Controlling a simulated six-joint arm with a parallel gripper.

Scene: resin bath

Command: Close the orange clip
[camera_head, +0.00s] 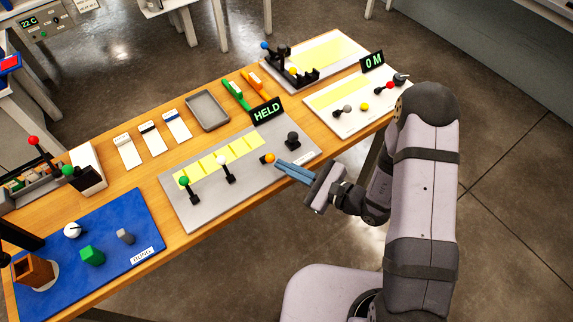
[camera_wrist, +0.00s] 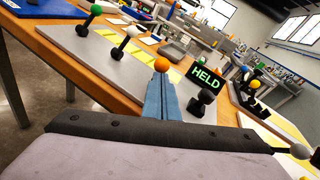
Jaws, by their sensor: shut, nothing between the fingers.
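An orange, long, narrow piece with a pale patch, which looks like a clip (camera_head: 257,84), lies at the back of the table in the head view, beside a similar green one (camera_head: 236,94). I cannot tell whether it is open or shut. An orange ball knob (camera_head: 268,158) is on the grey panel (camera_head: 205,212); it also shows in the wrist view (camera_wrist: 161,64). My gripper (camera_head: 277,163) has its blue fingers together and empty, with tips right by this orange knob. In the wrist view the fingertips (camera_wrist: 160,78) overlap the knob's lower edge, so contact is unclear. The knob's stem is hidden.
The grey panel also carries a green-knobbed lever (camera_head: 184,181), a white-knobbed lever (camera_head: 222,161), a black knob (camera_head: 292,138) and a HELD display (camera_head: 266,111). A white panel (camera_head: 345,122) with a 0 M display stands right. A grey tray (camera_head: 207,110) lies behind.

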